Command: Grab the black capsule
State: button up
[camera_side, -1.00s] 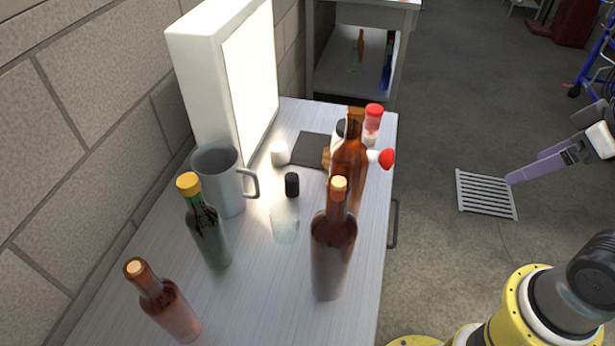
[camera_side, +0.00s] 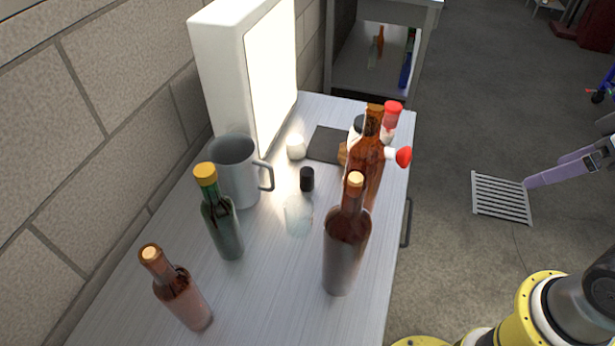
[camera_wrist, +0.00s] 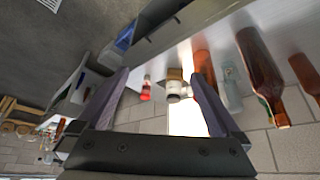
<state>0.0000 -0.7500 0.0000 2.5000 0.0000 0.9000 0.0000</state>
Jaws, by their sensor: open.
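The black capsule (camera_side: 307,179) is a small dark cylinder standing upright on the pale table, right of the grey mug (camera_side: 238,172) and behind a clear glass (camera_side: 298,218). I cannot make it out in the wrist view. My gripper (camera_side: 527,184) is at the right of the side view, over the floor side and well apart from the capsule; only its purple fingers show there in part. In the wrist view my gripper (camera_wrist: 160,74) has its two fingers spread with nothing held between them.
Tall brown bottles (camera_side: 346,250) stand along the table's right side, between capsule and gripper. A green bottle (camera_side: 223,225) and a small brown bottle (camera_side: 182,298) stand at front left. Behind are a white cap (camera_side: 296,147), dark board (camera_side: 325,143), red-capped bottle (camera_side: 391,120) and bright light box (camera_side: 228,85).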

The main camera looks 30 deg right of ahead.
jog(key=shift+c, duration=1.4)
